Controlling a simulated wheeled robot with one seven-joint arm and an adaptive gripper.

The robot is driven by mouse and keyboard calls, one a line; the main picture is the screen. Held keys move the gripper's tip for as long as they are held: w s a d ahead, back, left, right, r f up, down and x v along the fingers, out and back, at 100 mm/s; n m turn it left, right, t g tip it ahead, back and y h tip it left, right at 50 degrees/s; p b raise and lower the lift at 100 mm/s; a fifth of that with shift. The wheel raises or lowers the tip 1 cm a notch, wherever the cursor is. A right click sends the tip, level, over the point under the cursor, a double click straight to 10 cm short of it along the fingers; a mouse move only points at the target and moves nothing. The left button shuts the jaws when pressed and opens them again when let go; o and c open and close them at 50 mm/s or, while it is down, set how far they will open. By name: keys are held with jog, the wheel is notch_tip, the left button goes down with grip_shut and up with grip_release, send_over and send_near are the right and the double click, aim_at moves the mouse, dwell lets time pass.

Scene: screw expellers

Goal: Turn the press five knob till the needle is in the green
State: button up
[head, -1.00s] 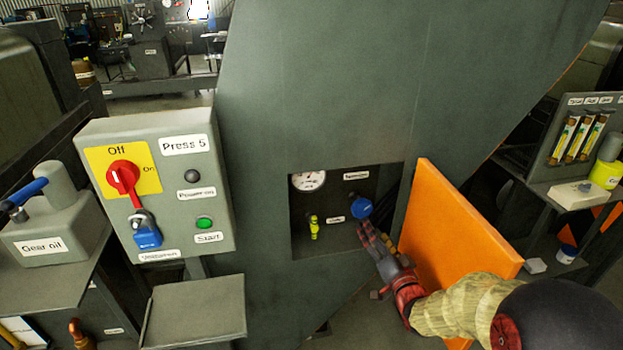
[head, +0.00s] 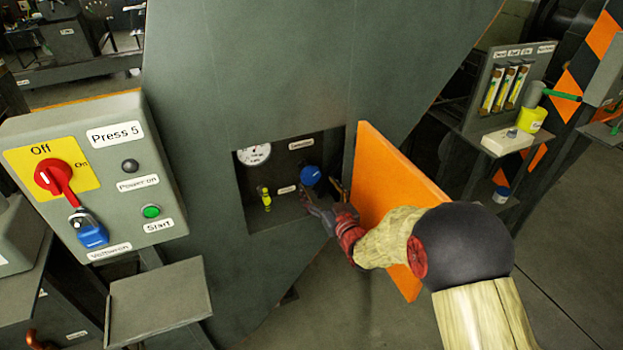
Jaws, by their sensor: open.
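The blue knob (head: 311,175) sits in a recessed panel (head: 275,208) on the grey press body. A round white gauge (head: 255,154) is at the recess's upper left; its needle is too small to read. A yellow-green fitting (head: 266,198) stands below the gauge. My gripper (head: 322,190) is open just below and around the right of the knob, with one finger to its lower left and one to its right. I cannot tell whether the fingers touch the knob. The Press 5 control box (head: 95,180) stands at the left.
An orange door (head: 385,190) stands open right of the recess, close beside my arm. A red switch (head: 53,177) with a blue padlock (head: 92,234) is on the control box. A shelf with bottles (head: 533,110) is at the right.

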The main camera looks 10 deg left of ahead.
aim_at(312, 178)
jog(key=b+x, duration=0.1)
jog(key=x, duration=0.4)
jog(key=shift+w+a, duration=0.2)
jog(key=shift+w, duration=0.1)
jog(key=shift+c, duration=1.4)
jog(key=c, duration=0.9)
